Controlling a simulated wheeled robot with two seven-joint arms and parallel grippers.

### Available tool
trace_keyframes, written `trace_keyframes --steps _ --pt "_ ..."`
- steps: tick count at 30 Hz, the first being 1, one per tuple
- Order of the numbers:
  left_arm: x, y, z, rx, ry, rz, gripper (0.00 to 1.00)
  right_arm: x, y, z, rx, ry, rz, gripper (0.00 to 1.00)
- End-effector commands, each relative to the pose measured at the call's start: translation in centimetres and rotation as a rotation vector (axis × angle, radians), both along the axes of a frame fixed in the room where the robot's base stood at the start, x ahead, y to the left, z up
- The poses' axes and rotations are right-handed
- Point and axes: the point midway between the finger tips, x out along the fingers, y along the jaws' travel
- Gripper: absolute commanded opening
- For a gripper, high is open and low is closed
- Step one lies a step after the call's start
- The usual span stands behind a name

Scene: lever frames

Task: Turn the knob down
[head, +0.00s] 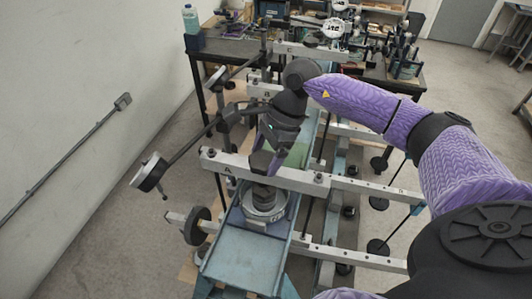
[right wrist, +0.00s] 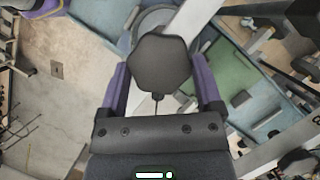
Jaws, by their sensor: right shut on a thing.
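The knob (right wrist: 160,58) is a dark, six-sided block seen from above in the right wrist view. In the head view the dark knob (head: 260,163) sits over a round metal piece on the nearest lever frame, beside the pale bar marked A (head: 225,163). My right gripper (head: 269,152) comes down on it from above. In the right wrist view its two purple fingers lie on either side of the knob, and the gripper (right wrist: 161,74) is shut on it. The knob's underside is hidden. My left gripper is not in view.
More lever frames with pale bars and dark round weights (head: 198,226) stand behind and to the right. A dark table (head: 375,67) with a bottle (head: 190,20) stands at the back.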

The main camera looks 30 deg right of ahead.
Motion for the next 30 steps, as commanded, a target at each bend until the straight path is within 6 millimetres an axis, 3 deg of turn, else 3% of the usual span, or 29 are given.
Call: trace_keyframes --steps 30 --pt "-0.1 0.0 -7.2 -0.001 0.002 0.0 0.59 -0.5 0.4 -0.3 0.001 -0.007 -0.889 0.25"
